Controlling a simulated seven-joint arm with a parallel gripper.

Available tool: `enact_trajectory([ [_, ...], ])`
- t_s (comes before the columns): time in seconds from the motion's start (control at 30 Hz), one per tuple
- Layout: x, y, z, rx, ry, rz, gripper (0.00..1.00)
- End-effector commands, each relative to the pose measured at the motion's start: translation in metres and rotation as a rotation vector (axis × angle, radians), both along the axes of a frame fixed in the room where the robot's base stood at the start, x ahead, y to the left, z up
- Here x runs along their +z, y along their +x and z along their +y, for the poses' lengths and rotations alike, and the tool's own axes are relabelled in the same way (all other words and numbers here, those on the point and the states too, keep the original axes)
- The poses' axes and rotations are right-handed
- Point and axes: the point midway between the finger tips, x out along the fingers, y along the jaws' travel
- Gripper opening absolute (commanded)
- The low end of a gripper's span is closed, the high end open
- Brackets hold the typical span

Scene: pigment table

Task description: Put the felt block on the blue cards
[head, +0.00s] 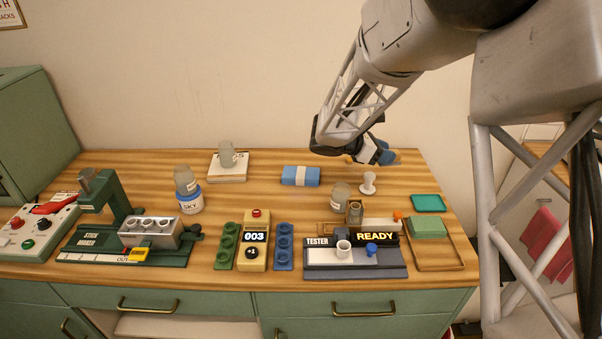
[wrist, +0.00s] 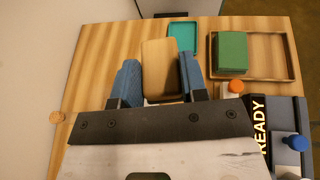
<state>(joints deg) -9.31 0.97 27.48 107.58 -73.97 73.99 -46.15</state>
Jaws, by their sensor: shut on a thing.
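My gripper (head: 382,154) is above the back right of the table, with its blue fingers on either side of a tan block. This block (wrist: 160,68), which I take to be the felt block, fills the gap between the fingers in the wrist view. In the head view only a small tan part of it (head: 395,157) shows beyond the fingers. The blue cards (head: 287,175), a blue stack with a pale band around it, lie at the back middle of the table, left of my gripper. They are not in the wrist view.
A white stamp-like piece (head: 368,183) and a jar (head: 340,197) stand between my gripper and the tester (head: 355,271). A wooden tray (head: 437,266) with a green block (head: 428,227) and a teal piece (head: 427,203) are at right. A jar on pale cards (head: 228,176) stands left of the blue cards.

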Motion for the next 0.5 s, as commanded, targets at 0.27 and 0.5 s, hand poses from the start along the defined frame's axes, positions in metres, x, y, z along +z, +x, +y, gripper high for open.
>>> enact_trajectory([
  [0.27,0.000,-0.006,0.065,0.069,0.001,0.001,0.17],
  [0.5,0.000,-0.015,0.119,0.128,0.000,0.001,0.17],
])
